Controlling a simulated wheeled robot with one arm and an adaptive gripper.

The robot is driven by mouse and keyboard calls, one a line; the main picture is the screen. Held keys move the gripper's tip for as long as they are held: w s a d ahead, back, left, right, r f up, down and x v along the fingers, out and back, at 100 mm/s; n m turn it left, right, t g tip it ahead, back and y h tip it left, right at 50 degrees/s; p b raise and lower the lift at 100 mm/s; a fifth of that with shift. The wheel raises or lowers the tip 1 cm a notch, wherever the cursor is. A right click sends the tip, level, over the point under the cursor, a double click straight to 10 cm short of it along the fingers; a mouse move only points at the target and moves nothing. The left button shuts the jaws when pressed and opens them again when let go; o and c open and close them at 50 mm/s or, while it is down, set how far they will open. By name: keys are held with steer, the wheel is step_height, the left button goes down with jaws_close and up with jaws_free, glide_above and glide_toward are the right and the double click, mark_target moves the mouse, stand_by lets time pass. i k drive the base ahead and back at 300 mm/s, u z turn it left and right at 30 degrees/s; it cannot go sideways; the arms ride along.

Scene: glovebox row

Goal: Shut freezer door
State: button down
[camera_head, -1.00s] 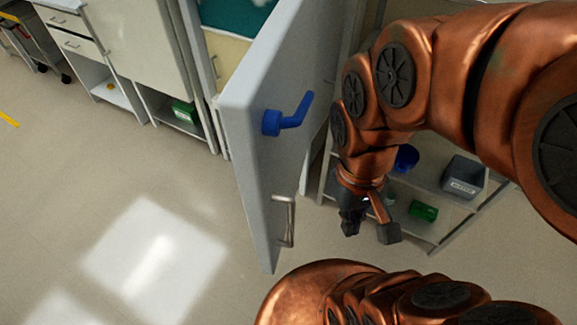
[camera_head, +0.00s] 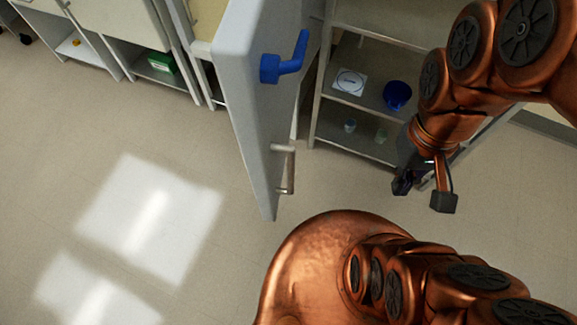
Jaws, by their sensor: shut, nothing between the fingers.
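The freezer door (camera_head: 243,75) is a pale grey-white panel standing open, seen nearly edge-on in the middle of the view. A blue lever (camera_head: 287,64) sits high on it and a metal bar handle (camera_head: 286,169) sits low near its bottom edge. My gripper (camera_head: 423,195) hangs to the right of the door, pointing down, clear of it and touching nothing that I can see. Its fingers are partly seen from the side, with nothing between them. The inside of the freezer is hidden behind the door.
An open shelf unit (camera_head: 341,126) stands right of the door, holding a blue bowl (camera_head: 397,95), a white labelled item (camera_head: 349,81) and small cups. White cabinets (camera_head: 128,30) line the back left, with a green box (camera_head: 161,62) on a low shelf. The floor at left is clear.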

mark_target(261, 114)
steer(key=k, duration=1)
steer(key=u, duration=1.2)
steer(key=i, duration=0.5)
steer(key=u, duration=0.1)
